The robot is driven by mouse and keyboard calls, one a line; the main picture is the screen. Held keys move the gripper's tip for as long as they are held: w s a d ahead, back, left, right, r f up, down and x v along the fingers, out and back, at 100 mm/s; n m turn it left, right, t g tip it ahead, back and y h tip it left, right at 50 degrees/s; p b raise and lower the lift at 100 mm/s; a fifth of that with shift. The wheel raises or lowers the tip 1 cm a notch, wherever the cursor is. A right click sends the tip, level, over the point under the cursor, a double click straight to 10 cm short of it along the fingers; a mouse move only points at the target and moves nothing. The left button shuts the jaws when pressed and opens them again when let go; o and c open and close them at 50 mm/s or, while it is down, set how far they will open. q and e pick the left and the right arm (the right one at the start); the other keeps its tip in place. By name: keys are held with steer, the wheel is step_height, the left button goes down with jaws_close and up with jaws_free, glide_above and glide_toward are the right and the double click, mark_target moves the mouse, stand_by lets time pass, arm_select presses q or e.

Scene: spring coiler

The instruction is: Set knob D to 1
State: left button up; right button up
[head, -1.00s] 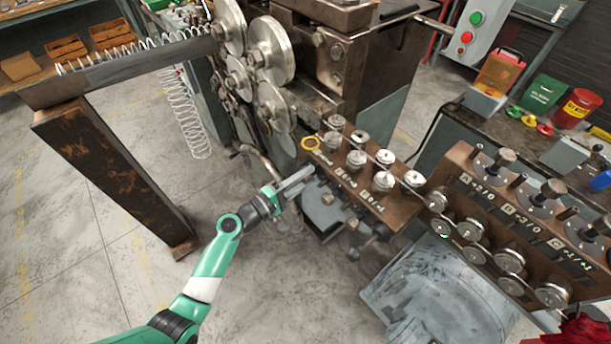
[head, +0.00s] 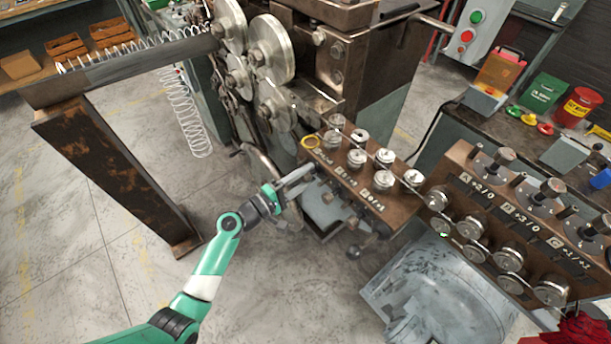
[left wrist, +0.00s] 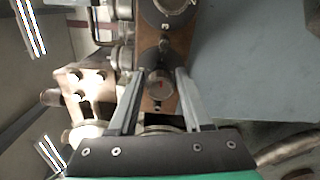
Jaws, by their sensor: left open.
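A brown panel (head: 401,197) on the machine carries several round metal knobs and small white labels, too small to read surely, so I cannot tell which knob is D. My left gripper (head: 300,178) is open at this panel's left lower edge. My right gripper is not in view.
A second brown panel (head: 462,213) with knobs and dark handles stands to the right, labelled with values such as +2/0. Large metal rollers (head: 270,50) and a rusty post (head: 115,165) stand left. A red object (head: 585,330) shows at the lower right corner.

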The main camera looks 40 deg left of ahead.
arm_select(q)
steer(key=s+a, duration=0.1)
steer(key=s, duration=1)
steer(key=shift+s+p, duration=0.3)
steer(key=shift+p, duration=0.15)
steer(key=shift+a, duration=0.1)
